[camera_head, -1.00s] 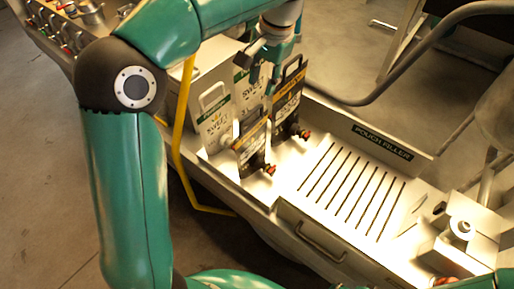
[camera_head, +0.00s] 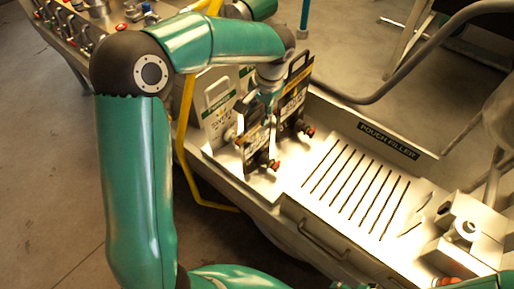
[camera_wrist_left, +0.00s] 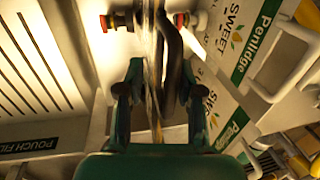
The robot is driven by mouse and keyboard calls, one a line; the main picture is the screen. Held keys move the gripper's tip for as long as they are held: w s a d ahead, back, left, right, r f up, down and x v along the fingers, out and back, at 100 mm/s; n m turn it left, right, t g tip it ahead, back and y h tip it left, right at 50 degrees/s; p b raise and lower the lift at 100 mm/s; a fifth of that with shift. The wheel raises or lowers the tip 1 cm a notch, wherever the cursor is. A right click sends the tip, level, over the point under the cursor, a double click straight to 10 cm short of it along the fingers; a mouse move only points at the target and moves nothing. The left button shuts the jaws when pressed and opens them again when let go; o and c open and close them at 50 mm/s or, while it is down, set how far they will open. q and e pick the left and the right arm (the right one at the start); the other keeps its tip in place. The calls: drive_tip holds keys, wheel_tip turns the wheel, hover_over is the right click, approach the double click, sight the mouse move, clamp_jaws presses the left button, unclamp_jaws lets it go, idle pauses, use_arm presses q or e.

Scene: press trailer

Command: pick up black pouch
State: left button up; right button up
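Two black pouches with handles and red-capped spouts stand upright on the metal filler. The nearer black pouch (camera_head: 257,146) is partly covered by my left gripper (camera_head: 267,108), which points down at its top. The farther black pouch (camera_head: 294,98) stands just behind, to the right. In the left wrist view, my left gripper (camera_wrist_left: 158,82) has its fingers apart, one on each side of a thin edge-on pouch and a dark handle (camera_wrist_left: 171,55). I cannot tell whether the fingers touch it. My right gripper is out of view.
White pouches (camera_head: 216,112) with green bands stand close on the left; they also show in the wrist view (camera_wrist_left: 238,40). A slotted tray (camera_head: 355,190) lies clear to the right. A yellow rail (camera_head: 183,150) and a grey tube (camera_head: 385,92) run nearby.

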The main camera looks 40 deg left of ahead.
use_arm(q)
drive_tip(key=shift+a+f, duration=0.1)
drive_tip(key=shift+f, duration=0.7)
clamp_jaws()
drive_tip(key=shift+r, duration=0.2)
